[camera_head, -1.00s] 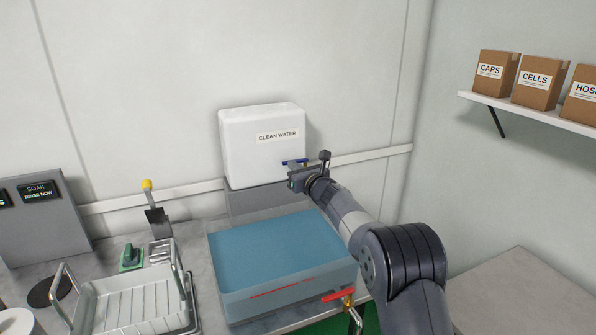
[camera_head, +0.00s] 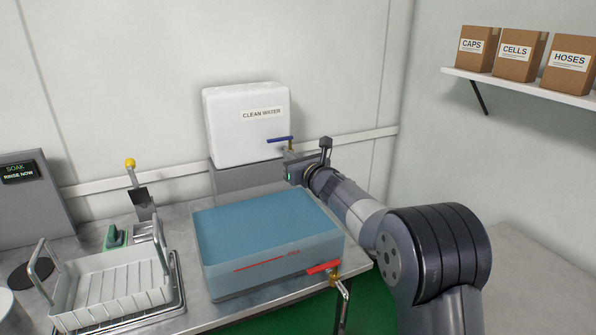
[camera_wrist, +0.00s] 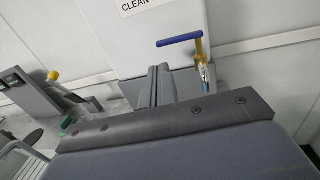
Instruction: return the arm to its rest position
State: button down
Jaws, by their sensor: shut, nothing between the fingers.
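My arm reaches in from the right in the head view. My gripper (camera_head: 290,172) is at its end, beside and slightly below the tap with the blue handle (camera_head: 280,139) on the clean water tank (camera_head: 230,135). In the wrist view the two dark fingers (camera_wrist: 160,84) are together with nothing between them. There the blue handle (camera_wrist: 180,40) and its brass tap stand to the right of the fingers, apart from them. The gripper's fingertips are small and partly hard to make out in the head view.
A clear tub of blue water (camera_head: 265,228) with a red-handled tap (camera_head: 324,267) stands in front of the tank, left of my arm. A white dish rack (camera_head: 110,300) is at the left. A shelf (camera_head: 520,88) with cartons hangs upper right. A bare surface (camera_head: 540,260) lies right.

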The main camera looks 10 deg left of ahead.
jog(key=shift+b+v, duration=0.5)
jog(key=shift+v, duration=1.65)
jog(key=shift+s+a, duration=0.1)
jog(key=shift+a, duration=0.15)
